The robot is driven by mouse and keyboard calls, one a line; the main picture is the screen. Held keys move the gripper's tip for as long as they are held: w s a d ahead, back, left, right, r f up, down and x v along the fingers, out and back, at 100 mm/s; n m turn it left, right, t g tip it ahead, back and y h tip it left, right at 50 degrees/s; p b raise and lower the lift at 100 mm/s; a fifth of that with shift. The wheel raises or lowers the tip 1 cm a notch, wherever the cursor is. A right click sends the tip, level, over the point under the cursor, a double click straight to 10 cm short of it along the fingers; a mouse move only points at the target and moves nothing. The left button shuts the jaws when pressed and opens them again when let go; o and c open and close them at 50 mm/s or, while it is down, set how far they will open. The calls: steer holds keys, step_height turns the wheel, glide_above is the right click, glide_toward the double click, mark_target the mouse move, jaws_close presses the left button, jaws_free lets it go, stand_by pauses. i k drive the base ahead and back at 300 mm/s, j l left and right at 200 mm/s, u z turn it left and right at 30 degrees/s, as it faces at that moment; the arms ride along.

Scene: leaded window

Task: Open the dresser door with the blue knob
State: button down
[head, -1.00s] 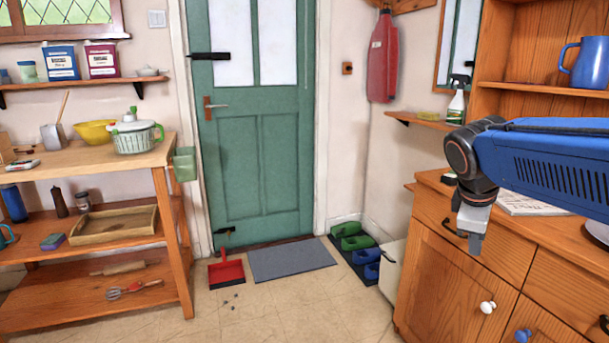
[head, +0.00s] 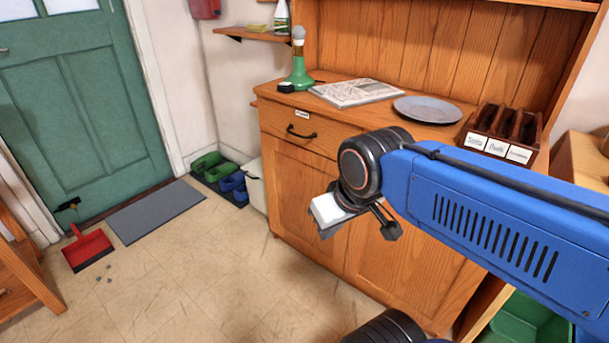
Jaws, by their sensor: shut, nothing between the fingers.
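The wooden dresser (head: 285,165) stands right of centre, with a drawer above and door panels below. The left door (head: 296,200) looks closed. Part of another door panel (head: 405,275) shows below my arm and also looks closed. No blue knob shows; my arm and gripper cover part of the dresser front. My gripper (head: 388,230) is shut and empty, in front of the doors in the picture. No contact with the dresser can be made out.
The dresser top holds a green lamp-like object (head: 299,72), a paper (head: 350,92), a grey plate (head: 427,109) and a divided box (head: 503,135). A green container (head: 530,320) is at lower right. Open floor (head: 200,275) lies left of the dresser.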

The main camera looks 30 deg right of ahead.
mark_target(417, 274)
steer(key=z, duration=1.3)
steer(key=k+l+u, duration=0.15)
steer(key=k+l, duration=0.15)
steer(key=k, duration=0.15)
steer(key=k+l+u, duration=0.15)
steer(key=k+l, duration=0.15)
steer(key=k, duration=0.15)
steer(key=i+l, duration=0.4)
